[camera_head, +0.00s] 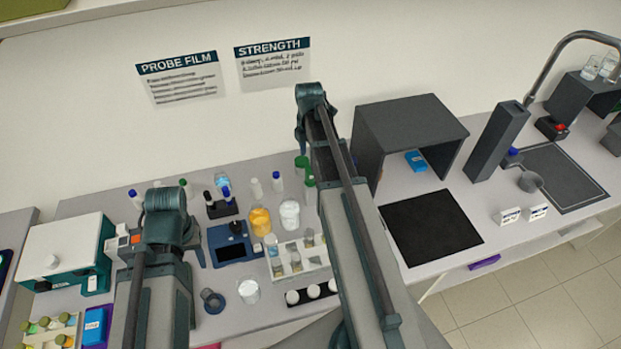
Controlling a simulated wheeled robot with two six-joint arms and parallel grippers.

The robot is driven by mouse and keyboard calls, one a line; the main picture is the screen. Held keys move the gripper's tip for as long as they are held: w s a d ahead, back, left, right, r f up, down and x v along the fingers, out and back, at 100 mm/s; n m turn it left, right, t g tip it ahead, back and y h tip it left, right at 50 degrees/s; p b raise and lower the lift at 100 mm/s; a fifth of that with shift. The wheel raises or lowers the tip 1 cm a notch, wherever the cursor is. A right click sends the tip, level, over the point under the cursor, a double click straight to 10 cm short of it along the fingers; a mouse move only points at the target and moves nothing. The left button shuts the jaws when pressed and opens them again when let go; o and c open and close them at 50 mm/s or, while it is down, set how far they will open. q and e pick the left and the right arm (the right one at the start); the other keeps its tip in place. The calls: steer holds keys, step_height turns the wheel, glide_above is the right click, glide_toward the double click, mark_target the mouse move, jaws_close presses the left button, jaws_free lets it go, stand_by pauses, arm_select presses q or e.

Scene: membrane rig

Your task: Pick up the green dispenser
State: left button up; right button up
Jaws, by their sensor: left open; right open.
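Two green-topped items stand at the back of the bench, just left of my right arm in the head view. One is a green cap or container (301,163). The other is a white bottle with a green top (309,184), partly covered by my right arm. I cannot tell which of them, if either, is the green dispenser. Upper parts of both my arms rise from the bottom of the view. I cannot make out the fingers of either gripper.
A dark open-fronted box (410,115) and a black mat (432,226) lie to the right. A white vial rack (297,262), an amber jar (260,221) and a dark blue device (228,247) crowd the middle. A white-and-teal machine (65,252) stands left.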

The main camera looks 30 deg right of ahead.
mark_target(310, 176)
steer(key=shift+f+b, duration=1.65)
steer(key=shift+f, duration=0.55)
steer(key=shift+f, duration=0.1)
steer(key=f+b, duration=0.5)
steer(key=shift+d+f, duration=0.1)
steer(key=shift+d, duration=0.1)
steer(key=c, duration=1.2)
